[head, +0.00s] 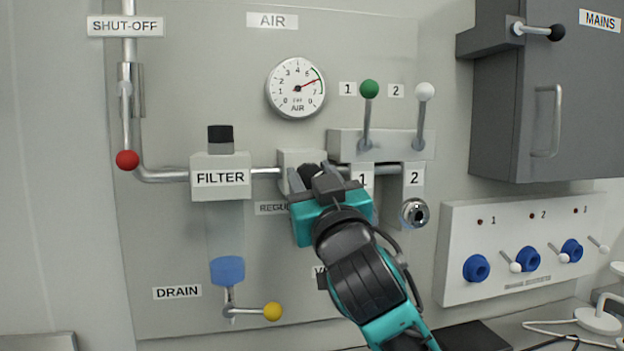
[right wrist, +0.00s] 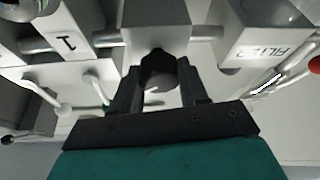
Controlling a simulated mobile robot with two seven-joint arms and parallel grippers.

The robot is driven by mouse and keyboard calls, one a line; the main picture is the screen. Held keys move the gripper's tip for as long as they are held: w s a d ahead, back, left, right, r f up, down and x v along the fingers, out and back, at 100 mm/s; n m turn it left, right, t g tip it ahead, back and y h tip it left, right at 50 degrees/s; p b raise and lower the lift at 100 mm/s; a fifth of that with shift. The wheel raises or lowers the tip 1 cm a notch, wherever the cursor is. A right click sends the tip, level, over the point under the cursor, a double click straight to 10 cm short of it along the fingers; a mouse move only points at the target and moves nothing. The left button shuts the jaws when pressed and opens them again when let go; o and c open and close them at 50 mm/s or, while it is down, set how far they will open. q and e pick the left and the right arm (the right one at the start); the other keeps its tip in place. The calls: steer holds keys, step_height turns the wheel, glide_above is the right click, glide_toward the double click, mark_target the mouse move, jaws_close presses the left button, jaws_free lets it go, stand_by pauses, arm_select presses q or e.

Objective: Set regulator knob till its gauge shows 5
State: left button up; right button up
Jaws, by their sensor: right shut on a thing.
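The round white AIR gauge (head: 296,88) is at the top middle of the panel. Its red needle points right and slightly up, past the 5, at about 6. The white regulator body (head: 290,157) sits on the pipe below the gauge, with its REGULATOR label (head: 270,208) partly covered by my right gripper. My right gripper (head: 312,176) is at the front of the regulator, shut on the dark regulator knob. In the right wrist view the black knob (right wrist: 158,62) is between the two fingers. My left gripper is not in view.
The white FILTER block (head: 220,178) stands left of the regulator. The valve levers with green (head: 369,89) and white (head: 424,91) balls rise at upper right. A shut-off lever with a red ball (head: 127,159) is at left. A grey MAINS cabinet (head: 540,110) juts out at right.

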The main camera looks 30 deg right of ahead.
steer(key=shift+n+y, duration=0.75)
steer(key=shift+n, duration=0.65)
steer(key=shift+n+y, duration=0.75)
steer(key=shift+n, duration=0.65)
steer(key=o, duration=1.1)
steer(key=shift+c, duration=0.2)
steer(key=shift+f, duration=0.1)
